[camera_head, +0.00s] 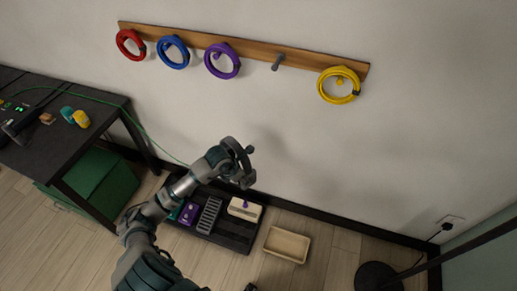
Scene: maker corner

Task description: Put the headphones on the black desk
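The black desk (40,140) stands at the left against the wall. I cannot make out headphones anywhere in this view. My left arm comes in from the lower left, and its gripper (246,164) is held in front of the wall, above the low black tray on the floor. Its dark fingers look spread, and I see nothing clearly held between them. The gripper is well to the right of the desk. My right gripper does not show clearly.
A wooden rail (200,38) carries red, blue, purple and yellow (339,85) coils and one bare peg (278,62). Small items and a green cable lie on the desk; a green box (100,183) sits below. A black tray (235,241) and beige bin (287,245) are on the floor.

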